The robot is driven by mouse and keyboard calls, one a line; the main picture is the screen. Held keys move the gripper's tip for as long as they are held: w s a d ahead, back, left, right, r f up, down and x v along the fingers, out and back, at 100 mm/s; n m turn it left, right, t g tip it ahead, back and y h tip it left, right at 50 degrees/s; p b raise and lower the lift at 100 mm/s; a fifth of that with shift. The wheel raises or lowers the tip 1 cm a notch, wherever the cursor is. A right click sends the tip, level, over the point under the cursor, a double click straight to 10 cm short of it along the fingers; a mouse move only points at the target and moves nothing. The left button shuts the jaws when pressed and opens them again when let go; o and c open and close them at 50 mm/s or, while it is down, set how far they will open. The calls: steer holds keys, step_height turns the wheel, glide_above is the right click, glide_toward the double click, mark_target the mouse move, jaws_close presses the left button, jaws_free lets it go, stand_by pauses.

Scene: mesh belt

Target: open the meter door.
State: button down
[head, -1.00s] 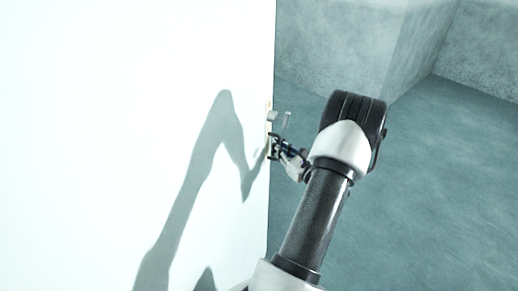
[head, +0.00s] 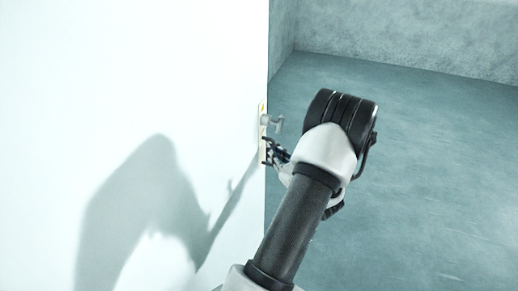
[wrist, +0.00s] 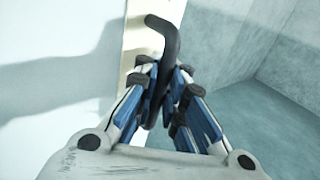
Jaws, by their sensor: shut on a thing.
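The meter door (head: 130,90) is a large plain white panel filling the left of the head view, with its free edge running down the middle. In the wrist view its edge shows as a pale strip (wrist: 150,38) with a yellowish plate. A dark curved handle (wrist: 166,50) rises between my fingers there. My gripper (head: 270,152) is at the door edge in the head view and is shut on the handle, as the wrist view (wrist: 165,90) shows. The handle's lower part is hidden between the fingers.
A small grey fitting (head: 273,122) sticks out at the door edge just above my gripper. Right of the edge lies open blue-grey floor (head: 430,170), with a concrete wall (head: 400,35) behind it. My arm crosses the lower middle.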

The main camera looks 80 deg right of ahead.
steer(key=shift+s+a+f+m+g, duration=0.1)
steer(key=shift+s+a, duration=0.2)
steer(key=shift+s, duration=0.3)
steer(key=shift+s+a+m+g, duration=0.1)
steer(key=shift+s+a, duration=0.15)
steer(key=shift+s, duration=0.3)
steer(key=shift+s+a+f+m+g, duration=0.1)
steer(key=shift+s+a, duration=0.2)
steer(key=shift+s, duration=0.3)
steer(key=c, duration=2)
jaws_free()
steer(key=shift+a+r, duration=0.1)
steer(key=shift+o, duration=0.2)
steer(key=shift+h, duration=0.3)
steer(key=v, duration=1.2)
steer(key=shift+s+r, duration=0.1)
